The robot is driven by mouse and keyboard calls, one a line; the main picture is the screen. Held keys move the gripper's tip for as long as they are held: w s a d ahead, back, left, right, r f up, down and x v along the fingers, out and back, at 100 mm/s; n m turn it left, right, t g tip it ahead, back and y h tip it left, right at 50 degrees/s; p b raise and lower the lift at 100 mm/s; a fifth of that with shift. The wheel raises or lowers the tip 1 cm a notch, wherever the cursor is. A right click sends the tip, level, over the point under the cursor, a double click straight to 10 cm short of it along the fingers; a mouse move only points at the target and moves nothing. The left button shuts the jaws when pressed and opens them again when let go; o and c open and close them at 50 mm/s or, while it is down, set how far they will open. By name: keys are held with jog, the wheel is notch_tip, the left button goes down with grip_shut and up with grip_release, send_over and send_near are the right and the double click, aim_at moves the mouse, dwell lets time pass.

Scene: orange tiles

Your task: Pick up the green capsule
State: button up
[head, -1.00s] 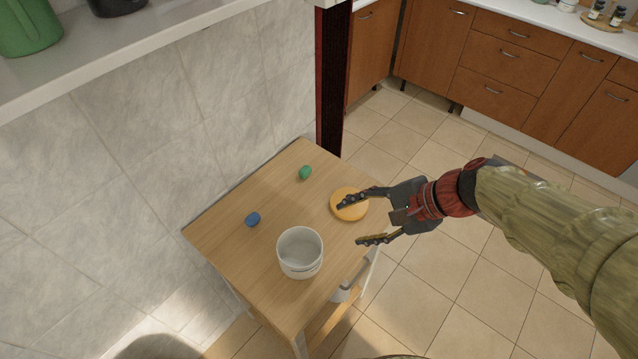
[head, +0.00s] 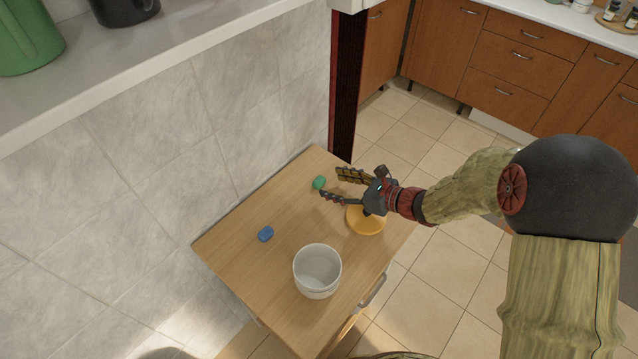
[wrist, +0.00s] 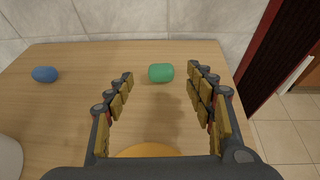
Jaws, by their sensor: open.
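The green capsule (head: 319,183) lies on the wooden table near its far end. In the wrist view the green capsule (wrist: 161,73) lies ahead of my gripper (wrist: 160,82), between the lines of its two fingers and nearer the right fingertip. My gripper (head: 329,183) is open and empty, with its fingertips pointing toward the capsule. In the head view one fingertip shows just right of the capsule; whether they touch I cannot tell. No part of the capsule is hidden in the wrist view.
A yellow disc (head: 366,221) lies on the table (head: 290,210) under my gripper. A blue capsule (head: 265,234) and a white bowl (head: 317,270) stand left and nearer. A tiled wall (head: 150,190) borders the table. A dark red post (head: 345,95) rises beyond the far end.

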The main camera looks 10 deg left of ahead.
aim_at(322, 181)
jog(key=b+x, duration=0.2)
jog(key=x, duration=0.3)
jog(key=shift+d, duration=0.1)
jog(key=shift+r, duration=0.1)
jog(key=shift+c, duration=0.6)
jog(key=c, duration=0.9)
